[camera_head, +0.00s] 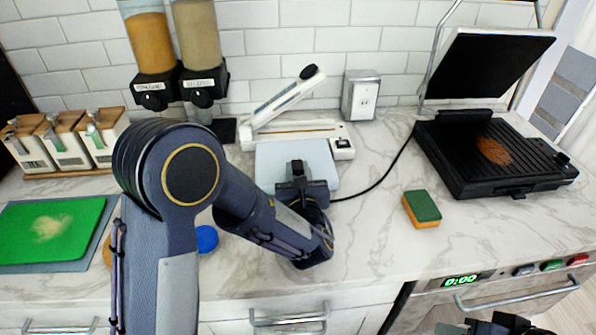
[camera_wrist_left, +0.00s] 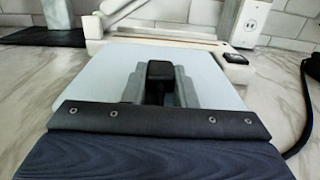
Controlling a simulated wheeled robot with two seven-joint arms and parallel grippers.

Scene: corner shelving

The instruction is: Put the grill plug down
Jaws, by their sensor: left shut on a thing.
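The black grill plug (camera_head: 297,166) is held in my left gripper (camera_head: 298,178), which is shut on it. In the left wrist view the dark plug (camera_wrist_left: 160,78) sits between the grey fingers. The gripper is over a pale blue flat panel (camera_head: 325,158) in front of the white sealer-like device (camera_head: 310,132). I cannot tell whether the plug touches the panel. A black cord (camera_head: 385,178) runs from the grill (camera_head: 480,165) toward the gripper. Part of my right gripper (camera_head: 502,326) shows at the bottom edge; its jaws are unclear.
A wall outlet box (camera_head: 361,96) stands behind. A green and orange sponge (camera_head: 422,208) lies on the marble counter, right of the gripper. A blue round item (camera_head: 206,239) and a green board (camera_head: 50,232) are left. Counter between gripper and sponge is clear except for the cord.

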